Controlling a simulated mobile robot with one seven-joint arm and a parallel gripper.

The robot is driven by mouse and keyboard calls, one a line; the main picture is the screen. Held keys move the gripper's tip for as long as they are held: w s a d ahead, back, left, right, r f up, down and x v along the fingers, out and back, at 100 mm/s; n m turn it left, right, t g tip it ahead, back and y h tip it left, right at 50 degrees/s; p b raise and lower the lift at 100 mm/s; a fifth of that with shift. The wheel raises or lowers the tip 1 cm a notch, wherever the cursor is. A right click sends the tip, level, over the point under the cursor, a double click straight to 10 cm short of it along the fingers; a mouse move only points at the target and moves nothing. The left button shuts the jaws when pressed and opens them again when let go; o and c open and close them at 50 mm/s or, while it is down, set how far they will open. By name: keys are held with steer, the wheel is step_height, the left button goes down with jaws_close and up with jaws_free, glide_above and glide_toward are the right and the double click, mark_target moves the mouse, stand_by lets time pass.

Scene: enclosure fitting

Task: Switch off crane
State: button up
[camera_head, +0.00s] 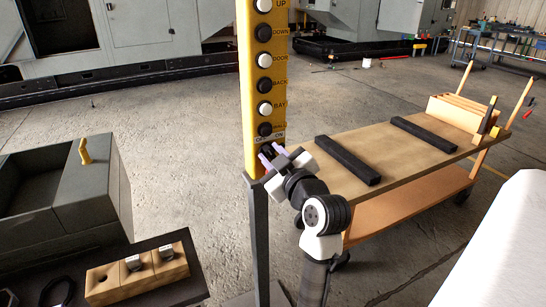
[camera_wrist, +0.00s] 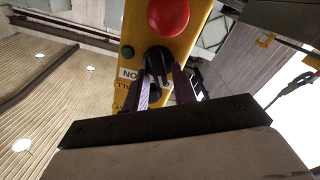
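The yellow crane control panel (camera_head: 248,75) stands upright on a dark grey post, with a column of black and white buttons marked UP, DOWN, DOOR, BACK and BAY. An OFF/ON label shows near its lower end, where my gripper (camera_head: 272,155) hides most of the switch. In the wrist view a black rotary knob (camera_wrist: 157,62) sits on the panel beside a label reading ON upside down. A red round button (camera_wrist: 168,16) is beside it. My gripper's two purple fingers (camera_wrist: 161,88) are apart, one on each side of the knob; contact with it is unclear.
A wooden-topped cart (camera_head: 400,153) with two black bars stands right of the panel, close to my arm. A grey box (camera_head: 85,190) with a yellow handle and a wooden block (camera_head: 138,274) with holes are at left. Open concrete floor lies behind.

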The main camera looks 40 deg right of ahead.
steer(key=shift+o, duration=0.8)
steer(key=b+v, duration=0.3)
steer(key=v, duration=1.1)
steer(key=shift+w+r, duration=0.1)
steer(key=shift+w, duration=0.05)
